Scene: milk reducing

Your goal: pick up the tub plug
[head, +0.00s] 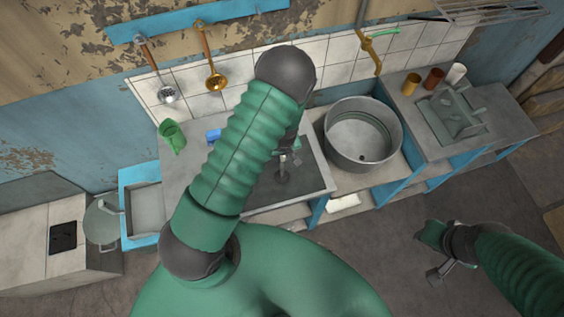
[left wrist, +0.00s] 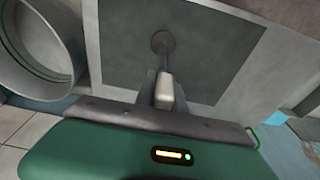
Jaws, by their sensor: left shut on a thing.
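My left gripper (head: 284,158) points down over the grey sink (head: 312,182) in the head view. It is shut on the tub plug, whose round dark disc (left wrist: 163,42) shows beyond the fingertips (left wrist: 165,78) in the left wrist view. A narrow stem runs from the disc towards the fingers. I cannot tell whether the disc touches the sink floor. My left forearm hides part of the sink in the head view. My right gripper (head: 436,264) hangs over the floor at the right; its finger gap is unclear.
A large round metal tub (head: 362,150) stands right of the sink; it also shows in the left wrist view (left wrist: 35,50). Ladles hang on the wall.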

